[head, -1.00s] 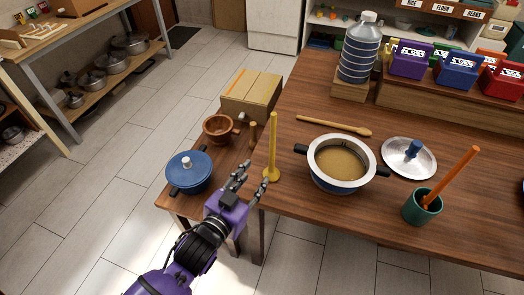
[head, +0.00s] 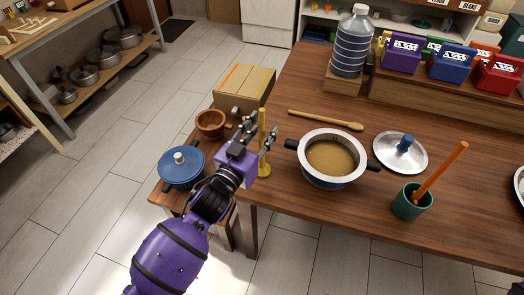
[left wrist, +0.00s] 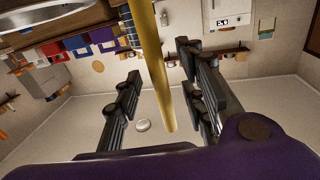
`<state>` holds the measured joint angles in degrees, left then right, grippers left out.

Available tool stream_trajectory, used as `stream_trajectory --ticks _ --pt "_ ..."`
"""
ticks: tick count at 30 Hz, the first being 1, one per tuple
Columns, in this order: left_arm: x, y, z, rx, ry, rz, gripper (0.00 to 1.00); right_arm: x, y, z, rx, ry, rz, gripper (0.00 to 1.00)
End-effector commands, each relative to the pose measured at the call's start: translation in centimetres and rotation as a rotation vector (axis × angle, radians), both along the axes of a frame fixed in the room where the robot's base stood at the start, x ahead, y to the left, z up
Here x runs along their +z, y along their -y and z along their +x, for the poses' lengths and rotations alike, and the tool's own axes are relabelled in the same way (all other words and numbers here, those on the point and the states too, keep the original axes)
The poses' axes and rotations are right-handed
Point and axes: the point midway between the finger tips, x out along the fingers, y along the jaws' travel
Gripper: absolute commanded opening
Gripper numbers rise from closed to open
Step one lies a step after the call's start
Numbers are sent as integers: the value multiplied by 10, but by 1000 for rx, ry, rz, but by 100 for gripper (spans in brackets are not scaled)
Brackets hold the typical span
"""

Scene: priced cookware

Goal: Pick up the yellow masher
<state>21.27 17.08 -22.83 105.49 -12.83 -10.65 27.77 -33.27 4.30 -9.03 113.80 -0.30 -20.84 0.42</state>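The yellow masher (head: 264,171) stands upright on its round base at the left edge of the wooden table (head: 310,225). My left gripper (head: 261,131) is level with the upper part of its handle. In the left wrist view, the yellow handle (left wrist: 152,65) runs between the two spread fingers of my left gripper (left wrist: 162,92), with a gap on each side. The gripper is open and not closed on the handle. In the head view, the fingers hide part of the handle.
A pot of brown contents (head: 331,160), a wooden spoon (head: 325,120), a lid (head: 400,153) and a green cup (head: 410,205) with an orange-handled tool are to the right. A blue lidded pot (head: 182,170) and brown bowl (head: 210,123) stand on a lower surface at left.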

Motion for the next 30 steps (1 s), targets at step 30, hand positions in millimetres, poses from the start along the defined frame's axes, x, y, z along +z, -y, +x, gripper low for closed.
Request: stream_trajectory --ticks 30 --pt "4 2 5 0 0 1 0 4 1 5 5 11 -2 40"
